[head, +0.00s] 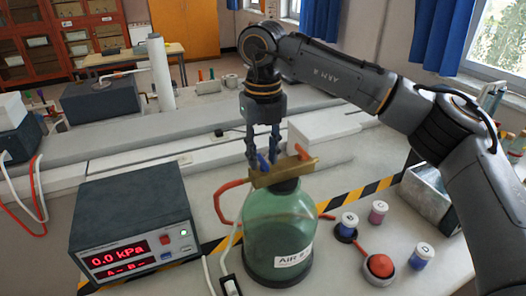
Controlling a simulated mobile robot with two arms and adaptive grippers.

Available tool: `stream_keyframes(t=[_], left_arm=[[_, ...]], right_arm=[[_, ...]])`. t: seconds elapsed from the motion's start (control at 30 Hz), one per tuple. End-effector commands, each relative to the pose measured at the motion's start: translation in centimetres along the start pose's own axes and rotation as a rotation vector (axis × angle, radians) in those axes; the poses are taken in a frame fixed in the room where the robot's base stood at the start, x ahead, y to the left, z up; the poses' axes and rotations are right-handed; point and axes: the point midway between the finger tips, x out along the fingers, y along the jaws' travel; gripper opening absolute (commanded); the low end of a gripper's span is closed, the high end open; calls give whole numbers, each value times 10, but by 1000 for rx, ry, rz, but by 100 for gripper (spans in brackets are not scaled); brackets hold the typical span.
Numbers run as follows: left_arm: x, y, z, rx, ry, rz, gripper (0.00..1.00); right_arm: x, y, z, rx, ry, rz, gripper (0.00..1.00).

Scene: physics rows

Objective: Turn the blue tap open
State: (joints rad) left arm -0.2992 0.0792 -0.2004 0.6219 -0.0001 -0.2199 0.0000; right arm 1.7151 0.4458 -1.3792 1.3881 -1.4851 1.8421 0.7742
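The blue tap (263,164) is a small handle on a brass block (283,176) on top of a green glass bottle (279,232) with a white "AIR" label. An orange-red tap (301,152) sits on the right of the same block. My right gripper (262,158) points down over the block. Its two dark fingers are apart, with the blue tap low between or just in front of them. I cannot tell whether they touch it. My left gripper is not in view.
A dark meter (132,222) reading 0.0 kPa stands left of the bottle. An orange hose (222,200) runs from the block. Striped tape (365,192) crosses the bench.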

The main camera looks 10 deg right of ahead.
Motion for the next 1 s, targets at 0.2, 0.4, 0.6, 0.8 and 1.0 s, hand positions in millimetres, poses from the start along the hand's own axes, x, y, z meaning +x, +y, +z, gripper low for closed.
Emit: stream_keyframes(t=[0.2,0.4,0.6,0.8,1.0], left_arm=[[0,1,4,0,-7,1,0],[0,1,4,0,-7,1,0],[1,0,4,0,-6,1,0],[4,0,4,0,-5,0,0],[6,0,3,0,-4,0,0]], right_arm=[[0,0,0,0,0,0,0],[-1,0,0,-2,0,0,0],[0,0,0,-36,0,0,0],[0,0,0,-139,0,0,0],[0,0,0,-307,0,0,0]])
